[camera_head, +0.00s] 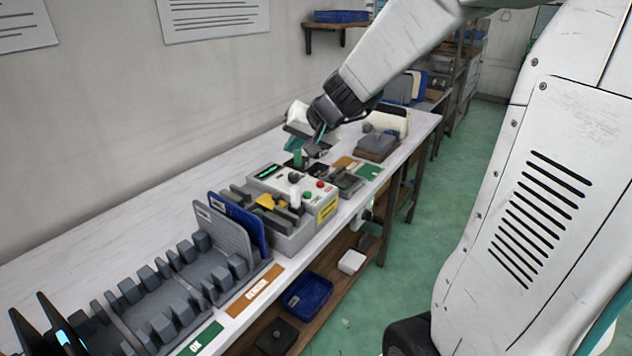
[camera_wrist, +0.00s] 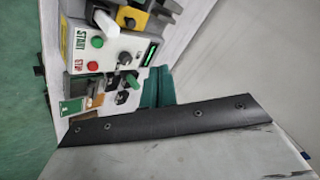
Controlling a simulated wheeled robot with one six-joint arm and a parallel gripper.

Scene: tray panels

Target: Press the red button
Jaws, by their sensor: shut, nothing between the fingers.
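The red button (camera_head: 320,184) sits on the top panel of a light grey control box (camera_head: 268,182), beside a green button (camera_head: 307,195). In the wrist view the red button (camera_wrist: 93,66) is by the STOP label and the green button (camera_wrist: 97,42) by START. Nothing covers the red button. My gripper (camera_head: 293,144) is above the bench behind the box, partly hidden by my wrist. In the wrist view its teal fingers (camera_wrist: 155,84) lie side by side, shut and empty, to the right of the red button and apart from it.
A black knob (camera_head: 294,177) and a white lever (camera_head: 294,193) stand up from the panel. A green-topped switch (camera_wrist: 131,80) stands close to my fingers. Blue and grey panels (camera_head: 237,224) stand in a slotted rack at front left. Bare bench (camera_head: 130,215) lies along the wall.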

